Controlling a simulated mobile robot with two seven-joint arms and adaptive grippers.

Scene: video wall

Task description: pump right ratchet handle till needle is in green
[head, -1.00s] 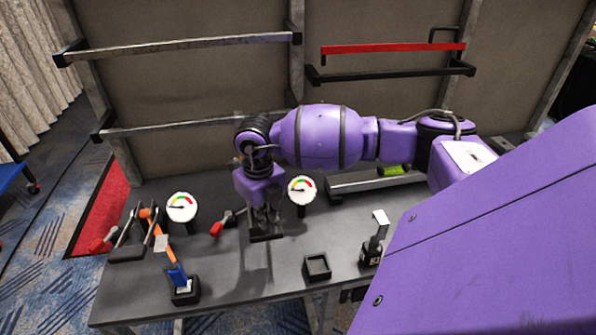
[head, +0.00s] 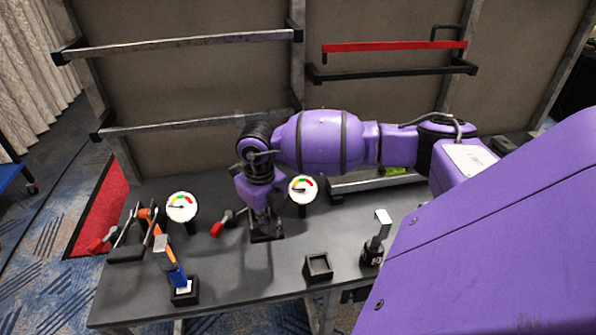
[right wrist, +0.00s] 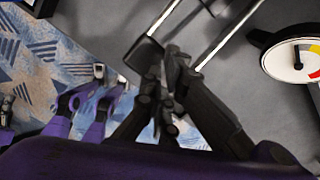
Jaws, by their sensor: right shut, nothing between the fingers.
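The right ratchet has a black base (head: 266,238) and a lever with a red grip (head: 217,229) that leans to the left. My right gripper (head: 264,218) is shut and empty, low over this base and right of the red grip. In the right wrist view the closed fingers (right wrist: 165,95) are in front of bright metal rods (right wrist: 226,34); contact cannot be told. The right gauge (head: 302,189) stands just right of the gripper; its needle points left, outside the green. The gauge also shows in the right wrist view (right wrist: 296,60). My left gripper is not identifiable.
A left ratchet (head: 127,253) with a red grip and a left gauge (head: 181,207) stand at the table's left. A metal-railed wall stands behind.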

